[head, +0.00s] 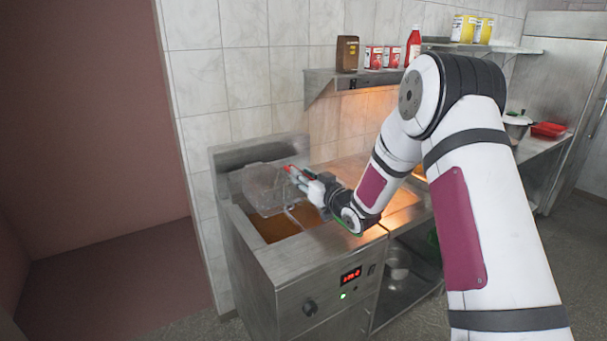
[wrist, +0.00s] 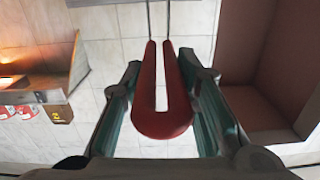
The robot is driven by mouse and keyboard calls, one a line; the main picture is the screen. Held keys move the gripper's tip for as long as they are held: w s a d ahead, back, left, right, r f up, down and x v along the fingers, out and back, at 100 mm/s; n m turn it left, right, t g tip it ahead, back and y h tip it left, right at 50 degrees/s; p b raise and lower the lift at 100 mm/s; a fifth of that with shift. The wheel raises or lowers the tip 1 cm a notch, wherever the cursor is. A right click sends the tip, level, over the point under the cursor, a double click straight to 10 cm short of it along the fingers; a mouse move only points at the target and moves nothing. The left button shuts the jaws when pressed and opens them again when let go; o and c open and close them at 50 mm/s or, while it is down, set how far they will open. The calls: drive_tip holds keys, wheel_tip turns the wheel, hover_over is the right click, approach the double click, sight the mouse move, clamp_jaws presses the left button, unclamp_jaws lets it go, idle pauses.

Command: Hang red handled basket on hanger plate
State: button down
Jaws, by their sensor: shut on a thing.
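The red-handled basket (head: 268,186) is a wire mesh basket held above the left part of the fryer. My gripper (head: 303,176) is shut on its red handle (wrist: 163,125). In the wrist view the red U-shaped handle lies between my two fingers, with its metal rods running up out of the picture. The metal back panel (head: 250,152) of the fryer stands behind the basket and appears to be the hanger plate. I cannot tell whether the basket touches it.
The fryer well (head: 275,226) holds brown oil below the basket. A wall shelf (head: 330,83) carries a brown container, red cans and a red bottle (head: 414,46). A tiled wall is behind the fryer. Open floor (head: 110,280) lies to the left.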

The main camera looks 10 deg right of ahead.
drive_tip(key=shift+f, duration=0.4)
idle(0.3)
drive_tip(key=c, duration=1.2)
unclamp_jaws()
drive_tip(key=shift+o, duration=0.2)
drive_tip(key=shift+f, duration=0.1)
drive_tip(key=v, duration=1.2)
drive_tip(key=s+d+r+m+g+h, duration=0.1)
drive_tip(key=s+r+m+g+h, duration=0.1)
drive_tip(key=s+r+g+h, duration=0.65)
drive_tip(key=s+a+r+g+y, duration=0.1)
drive_tip(key=s+a+r, duration=0.1)
drive_tip(key=s, duration=1.2)
drive_tip(key=s+a+r+m+g+y, duration=0.1)
drive_tip(key=s+a+r, duration=0.1)
drive_tip(key=s, duration=1.2)
drive_tip(key=shift+a+g+y, duration=0.35)
drive_tip(key=shift+a, duration=0.05)
